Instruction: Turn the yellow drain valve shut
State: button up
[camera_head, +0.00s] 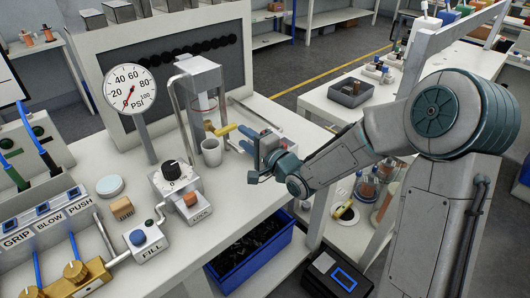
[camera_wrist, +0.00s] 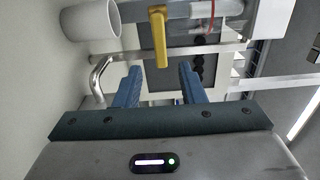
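The yellow drain valve handle (camera_head: 223,130) is a short lever at the base of the clear-walled tank (camera_head: 203,85). In the wrist view my gripper (camera_wrist: 159,68) shows a clear gap with nothing between the fingers. I cannot see either finger touching the handle.
A white cup (camera_head: 211,152) stands under the valve, close to my fingers; it also shows in the wrist view (camera_wrist: 90,20). A bent metal pipe (camera_wrist: 100,75) runs beside the left finger. A knob box (camera_head: 172,175) and gauge (camera_head: 130,89) stand left.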

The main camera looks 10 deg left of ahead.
jog(key=v, duration=0.9)
jog(key=shift+s, duration=0.1)
jog(key=s+d+f+n+g+h+p, duration=0.15)
jog(key=d+n+h, duration=0.35)
jog(key=d+h, duration=0.85)
jog(key=s+d+r+n+g, duration=0.1)
jog(key=s+d+g, duration=0.2)
jog(key=s, duration=0.6)
jog(key=s+d+r+n+g, duration=0.2)
jog(key=s+d+g, duration=0.2)
jog(key=s, duration=0.5)
jog(key=shift+d+r, duration=0.15)
jog(key=shift+r, duration=0.05)
